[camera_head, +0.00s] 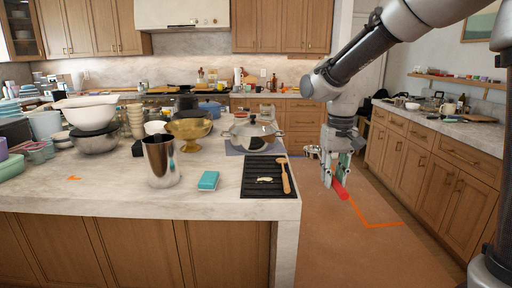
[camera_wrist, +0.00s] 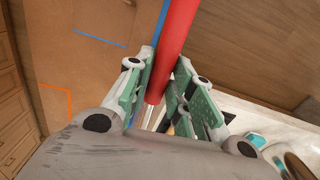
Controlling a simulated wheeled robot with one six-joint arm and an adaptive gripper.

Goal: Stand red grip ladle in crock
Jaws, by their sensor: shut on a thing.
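My gripper (camera_head: 336,172) is shut on the red grip ladle (camera_head: 340,190), held in the air right of the island, above the floor. In the wrist view the red grip (camera_wrist: 176,40) passes between the green-padded fingers (camera_wrist: 162,82). A thin metal shaft runs on from it, partly hidden by my gripper. The ladle's bowl is not clearly seen; a small shiny shape shows left of my gripper in the head view. A tall shiny metal crock (camera_head: 160,162) stands upright on the island, well left of my gripper. Its inside is hidden.
On the island (camera_head: 115,190), a teal box (camera_head: 208,181) and a black mat (camera_head: 256,187) with a wooden utensil (camera_head: 284,178) lie right of the crock. A brass bowl (camera_head: 189,130) and a lidded pot (camera_head: 253,131) stand behind. Bowls crowd the left.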

